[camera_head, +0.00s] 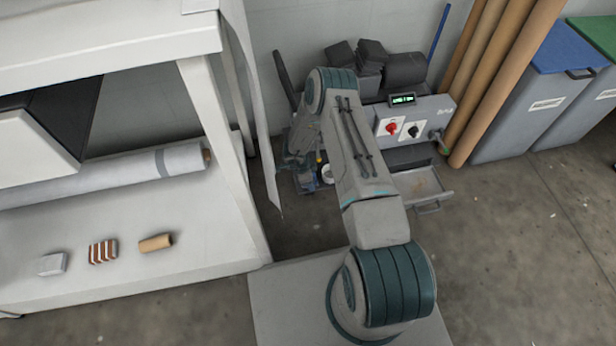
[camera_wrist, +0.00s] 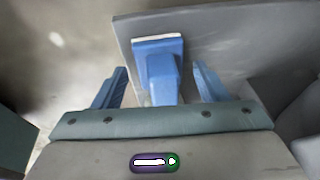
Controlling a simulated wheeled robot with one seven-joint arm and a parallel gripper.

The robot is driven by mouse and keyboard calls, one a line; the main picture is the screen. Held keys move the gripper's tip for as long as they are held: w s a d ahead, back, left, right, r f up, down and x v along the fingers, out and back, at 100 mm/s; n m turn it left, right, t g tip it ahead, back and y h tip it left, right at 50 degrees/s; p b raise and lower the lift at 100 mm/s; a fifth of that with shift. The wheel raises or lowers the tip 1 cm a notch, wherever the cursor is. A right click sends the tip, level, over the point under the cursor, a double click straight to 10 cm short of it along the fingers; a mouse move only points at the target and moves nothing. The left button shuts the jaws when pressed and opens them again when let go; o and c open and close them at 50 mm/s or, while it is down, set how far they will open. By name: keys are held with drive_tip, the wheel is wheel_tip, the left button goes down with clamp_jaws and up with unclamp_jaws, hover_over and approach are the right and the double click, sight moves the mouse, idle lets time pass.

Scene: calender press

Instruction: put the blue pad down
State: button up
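The blue pad (camera_wrist: 158,62), with a white strip along its far edge and a narrower blue body below, lies at the upper middle of the wrist view. It appears to be on or just over a grey panel. My gripper (camera_wrist: 160,72) has its two blue fingers on either side of the pad. A gap shows between the pad and each finger, so the gripper is open around it, not gripping. In the head view my gripper (camera_head: 305,180) is small beside the press, partly hidden by my arm. I cannot make out the pad there.
The grey press (camera_head: 425,115) has a small lit display, a red knob and a black knob. A drawer (camera_head: 425,188) stands open below them. A white shelf (camera_head: 130,262) with small rolls is at left. Cardboard tubes (camera_head: 500,75) and bins (camera_head: 525,105) stand at right. Floor at lower right is clear.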

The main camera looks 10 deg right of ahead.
drive_tip(key=p+v, duration=0.4)
drive_tip(key=v, duration=0.8)
drive_tip(key=shift+r+p, duration=0.15)
drive_tip(key=shift+p, duration=0.2)
drive_tip(key=shift+a, duration=0.1)
